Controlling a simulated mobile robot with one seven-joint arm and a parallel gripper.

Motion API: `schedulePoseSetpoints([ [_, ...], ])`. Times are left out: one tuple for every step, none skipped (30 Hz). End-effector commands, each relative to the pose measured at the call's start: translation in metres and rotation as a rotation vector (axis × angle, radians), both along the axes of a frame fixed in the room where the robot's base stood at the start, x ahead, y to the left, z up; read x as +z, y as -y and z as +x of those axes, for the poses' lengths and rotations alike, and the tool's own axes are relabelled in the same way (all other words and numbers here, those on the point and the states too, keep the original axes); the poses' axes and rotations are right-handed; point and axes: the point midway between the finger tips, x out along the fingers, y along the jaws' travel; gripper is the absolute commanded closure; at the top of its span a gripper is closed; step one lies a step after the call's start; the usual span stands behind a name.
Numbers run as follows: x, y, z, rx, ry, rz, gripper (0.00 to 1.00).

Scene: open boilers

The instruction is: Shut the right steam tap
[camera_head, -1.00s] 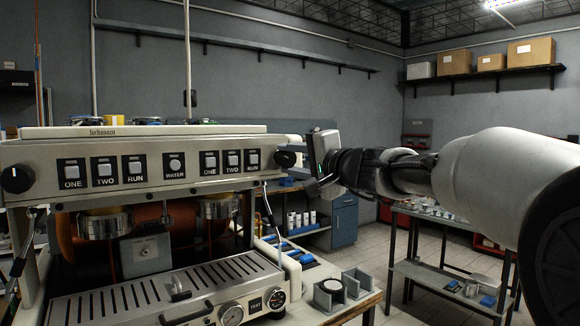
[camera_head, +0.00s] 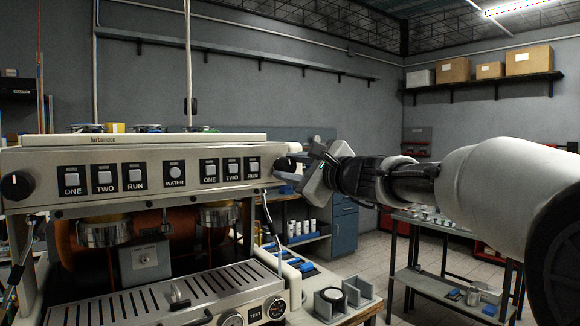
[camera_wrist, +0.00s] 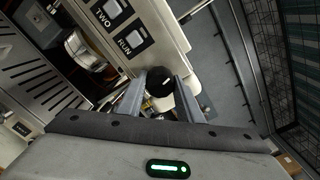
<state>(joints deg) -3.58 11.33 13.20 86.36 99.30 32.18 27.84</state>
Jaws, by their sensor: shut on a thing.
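The right steam tap is a black round knob at the right end of the espresso machine's front panel. It shows between my fingers in the wrist view (camera_wrist: 160,82) and is partly hidden by my gripper in the head view (camera_head: 282,164). My gripper (camera_wrist: 162,92) has a finger on either side of the knob and is shut on it. In the head view my gripper (camera_head: 296,170) reaches the knob from the right and is tilted. The espresso machine (camera_head: 150,204) has a pale panel with labelled buttons.
The left black knob (camera_head: 17,185) is at the panel's other end. A steam wand (camera_head: 268,215) hangs below the right tap. A grey holder (camera_head: 345,297) stands on the counter at the lower right. A metal table (camera_head: 440,283) stands behind my arm.

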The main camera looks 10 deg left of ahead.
Motion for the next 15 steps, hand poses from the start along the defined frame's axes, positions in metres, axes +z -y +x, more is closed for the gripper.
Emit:
schedulePoseSetpoints([
  [0.0000,0.0007,0.0005,-0.002,-0.026,0.022,0.90],
  [0.0000,0.0007,0.0005,-0.002,-0.040,0.034,0.90],
  [0.0001,0.0007,0.0004,-0.001,-0.059,0.052,0.90],
  [0.0000,0.0005,0.0005,-0.001,-0.071,0.063,0.90],
  [0.0000,0.0005,0.0004,-0.001,-0.084,0.074,0.90],
  [-0.0001,0.0004,0.0003,-0.001,-0.097,0.086,0.90],
  [-0.0003,0.0003,0.0003,-0.001,-0.109,0.096,0.90],
  [-0.0003,0.0002,0.0003,-0.001,-0.117,0.103,0.90],
  [-0.0005,0.0002,0.0002,0.000,-0.129,0.113,0.90],
  [-0.0006,0.0001,0.0001,0.000,-0.136,0.119,0.90],
  [-0.0006,0.0001,0.0001,0.000,-0.142,0.125,0.90],
  [-0.0008,0.0001,0.0001,0.000,-0.149,0.131,0.90],
  [-0.0008,0.0000,0.0000,0.000,-0.154,0.135,0.90],
  [-0.0009,-0.0001,0.0001,0.000,-0.158,0.139,0.90],
  [-0.0011,-0.0001,0.0001,0.000,-0.164,0.144,0.90],
])
